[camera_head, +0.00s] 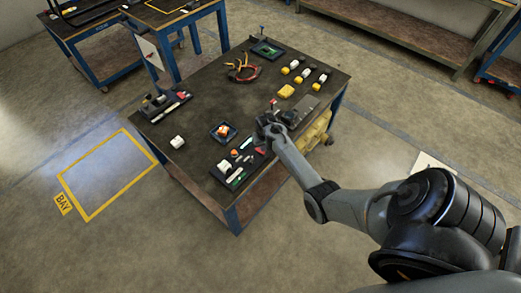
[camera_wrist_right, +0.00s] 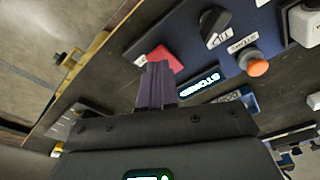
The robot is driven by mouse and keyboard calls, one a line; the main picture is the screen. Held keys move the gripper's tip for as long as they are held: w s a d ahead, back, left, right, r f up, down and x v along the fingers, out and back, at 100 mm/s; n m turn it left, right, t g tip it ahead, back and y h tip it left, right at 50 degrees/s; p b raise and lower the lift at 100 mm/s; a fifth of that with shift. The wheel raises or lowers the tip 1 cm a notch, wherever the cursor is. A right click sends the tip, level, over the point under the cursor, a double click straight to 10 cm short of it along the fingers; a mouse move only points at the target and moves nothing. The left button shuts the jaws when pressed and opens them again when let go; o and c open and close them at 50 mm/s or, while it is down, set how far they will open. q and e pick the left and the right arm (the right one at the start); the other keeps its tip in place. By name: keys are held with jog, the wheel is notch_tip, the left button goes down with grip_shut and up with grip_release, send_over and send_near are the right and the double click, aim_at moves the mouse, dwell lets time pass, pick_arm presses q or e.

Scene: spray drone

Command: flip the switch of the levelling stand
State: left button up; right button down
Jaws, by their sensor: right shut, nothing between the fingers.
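My right gripper (camera_head: 268,124) is over the near right part of the dark table, with its arm coming in from the right. In the right wrist view its dark fingers (camera_wrist_right: 155,85) are shut together and empty. Just beyond the fingertips is a red piece (camera_wrist_right: 161,57); whether they touch it I cannot tell. Next to it is a blue panel (camera_wrist_right: 240,62) with a black knob (camera_wrist_right: 214,26), an orange button (camera_wrist_right: 257,67) and a lit display (camera_wrist_right: 199,83). Which part is the levelling stand's switch is not clear. My left gripper is out of view.
The table's middle left is mostly bare.

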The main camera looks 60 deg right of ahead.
jog(key=shift+f, duration=0.3)
dwell(0.5)
jog(key=shift+f+b, duration=0.55)
jog(key=shift+f, duration=0.05)
jog(key=shift+r, duration=0.15)
notch_tip(320, 180, up, 3)
jog(key=p, duration=0.3)
jog(key=shift+f, duration=0.2)
notch_tip(320, 180, up, 4)
jog(key=p, duration=0.5)
jog(key=shift+r, duration=0.1)
dwell(0.4)
